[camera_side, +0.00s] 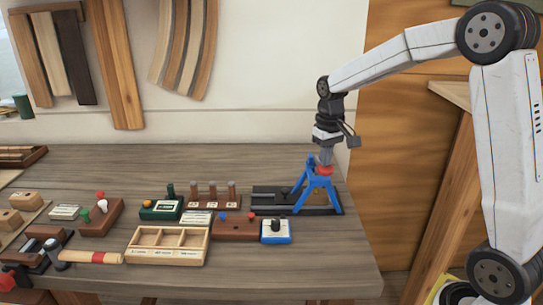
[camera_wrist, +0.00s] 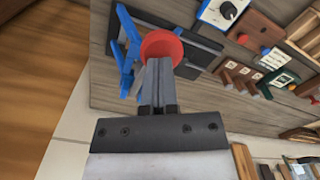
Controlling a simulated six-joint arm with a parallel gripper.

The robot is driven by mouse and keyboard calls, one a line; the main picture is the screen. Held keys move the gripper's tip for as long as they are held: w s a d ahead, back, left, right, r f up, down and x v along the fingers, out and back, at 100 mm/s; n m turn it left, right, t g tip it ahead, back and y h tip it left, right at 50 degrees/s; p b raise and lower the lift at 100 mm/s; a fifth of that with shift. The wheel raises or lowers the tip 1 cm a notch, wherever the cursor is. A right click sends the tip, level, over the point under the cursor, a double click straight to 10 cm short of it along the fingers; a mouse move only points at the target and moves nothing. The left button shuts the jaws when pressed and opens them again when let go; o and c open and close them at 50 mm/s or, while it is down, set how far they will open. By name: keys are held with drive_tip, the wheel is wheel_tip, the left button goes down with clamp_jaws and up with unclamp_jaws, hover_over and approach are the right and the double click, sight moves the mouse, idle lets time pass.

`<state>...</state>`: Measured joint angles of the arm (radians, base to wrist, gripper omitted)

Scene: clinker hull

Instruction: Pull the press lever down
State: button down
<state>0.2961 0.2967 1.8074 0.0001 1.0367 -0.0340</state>
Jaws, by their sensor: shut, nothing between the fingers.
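The press stands near the table's right end, with a blue frame (camera_side: 300,201) on a black base (camera_side: 268,209). A red knob (camera_side: 325,171), apparently the end of the press lever, is at the top of the frame. My gripper (camera_side: 325,160) is shut and empty, pointing down just above the knob. In the wrist view the shut fingers (camera_wrist: 158,68) lie against or just over the red knob (camera_wrist: 162,46); I cannot tell whether they touch. The blue frame (camera_wrist: 128,48) shows beside it. The lever arm below the knob is mostly hidden.
A blue-and-white box with a black knob (camera_side: 276,232) sits in front of the press. A wooden divided tray (camera_side: 168,260), a brown block (camera_side: 236,230) and peg racks stand to the left. The table's right edge is close to the press.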

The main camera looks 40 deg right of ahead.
sight(326, 168)
drive_tip(key=shift+f, duration=0.35)
drive_tip(key=shift+s+a+f, duration=0.15)
drive_tip(key=shift+f, duration=0.8)
drive_tip(key=shift+s+a+f, duration=0.1)
drive_tip(key=shift+f, duration=0.85)
idle(0.4)
drive_tip(key=shift+f, duration=0.85)
